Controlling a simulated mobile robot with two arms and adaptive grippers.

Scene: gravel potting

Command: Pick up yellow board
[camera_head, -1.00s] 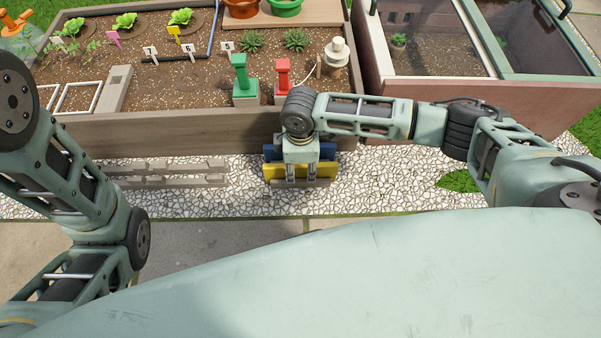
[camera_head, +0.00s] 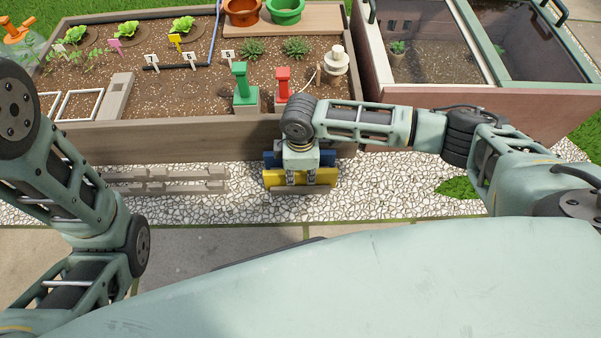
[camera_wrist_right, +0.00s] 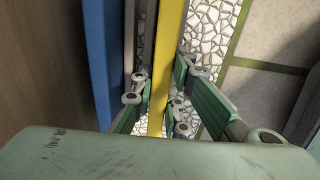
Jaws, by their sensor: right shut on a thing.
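The yellow board (camera_head: 274,180) stands on edge in front of the planter box, beside a blue board (camera_head: 270,158) that is nearer the planter wall. My right gripper (camera_head: 302,182) is over the yellow board from above. In the right wrist view the yellow board (camera_wrist_right: 167,60) runs between the two fingers of my right gripper (camera_wrist_right: 165,118), which are shut on it. The blue board (camera_wrist_right: 101,60) is to the left there, outside the fingers. My left arm shows at the left in the head view, but its gripper is out of view.
The wooden planter wall (camera_head: 190,140) is just behind the boards. Grey slats (camera_head: 160,181) lie on the white gravel to the left. The paving (camera_head: 180,245) in front is clear.

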